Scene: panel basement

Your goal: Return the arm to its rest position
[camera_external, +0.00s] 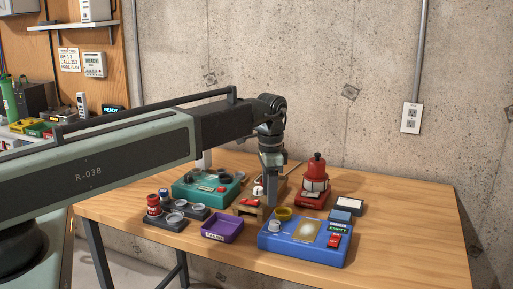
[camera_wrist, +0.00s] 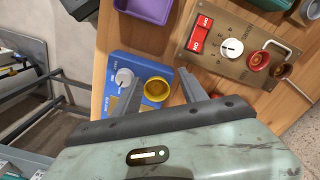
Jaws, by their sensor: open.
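My arm reaches in from the left in the external view, and my gripper (camera_external: 271,197) points down over the middle of the wooden table. In the wrist view its two fingers stand apart, and my gripper (camera_wrist: 158,82) looks open. A yellow ring-shaped cup (camera_wrist: 157,90) shows between the fingers in that view. It sits on the blue box (camera_external: 305,243), which also has a grey knob. I cannot tell the exact height of the fingers above the box. I see nothing held.
A purple tray (camera_external: 222,229), teal panel (camera_external: 207,188), dark tray with cups (camera_external: 175,220) and red device (camera_external: 315,185) crowd the table around my gripper. A brown switch panel (camera_wrist: 236,48) is close by. Bare wood lies at the table's right (camera_external: 415,225). A concrete wall stands behind.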

